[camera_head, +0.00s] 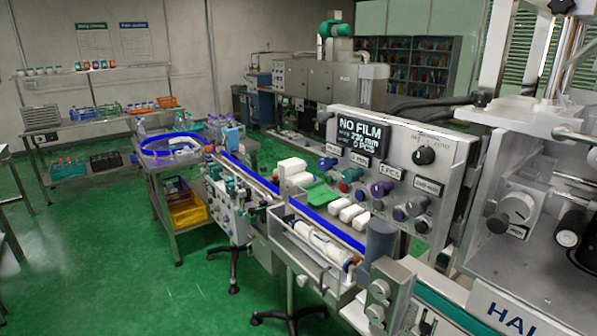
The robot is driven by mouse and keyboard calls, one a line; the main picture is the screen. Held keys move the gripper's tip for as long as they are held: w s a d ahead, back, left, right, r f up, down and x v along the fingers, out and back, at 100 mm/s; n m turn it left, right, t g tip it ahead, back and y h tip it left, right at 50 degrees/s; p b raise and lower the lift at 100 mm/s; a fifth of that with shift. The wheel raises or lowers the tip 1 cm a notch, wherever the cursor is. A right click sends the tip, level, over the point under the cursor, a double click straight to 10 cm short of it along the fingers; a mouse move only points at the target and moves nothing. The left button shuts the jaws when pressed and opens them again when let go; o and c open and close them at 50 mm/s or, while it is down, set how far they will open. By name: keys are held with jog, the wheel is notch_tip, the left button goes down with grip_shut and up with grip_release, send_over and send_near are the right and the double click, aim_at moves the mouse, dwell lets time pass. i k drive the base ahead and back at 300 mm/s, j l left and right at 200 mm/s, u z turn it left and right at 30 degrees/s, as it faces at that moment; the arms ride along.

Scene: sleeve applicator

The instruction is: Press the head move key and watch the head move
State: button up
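A grey control panel (395,150) stands at the centre right on the sleeve applicator. Its dark display (359,138) reads "NO FILM", with smaller lines that seem to read "230 mm" and "0 PCS". A black selector knob (424,155) sits at its upper right. The machine's head (525,190) fills the right side. My gripper is not in view.
A conveyor with blue rails (325,222) runs below the panel, carrying white items. A wheeled stool base (289,317) is on the floor. The green floor (110,270) at left is clear.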

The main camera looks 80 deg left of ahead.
aim_at(420, 226)
jog(key=u, duration=2.3)
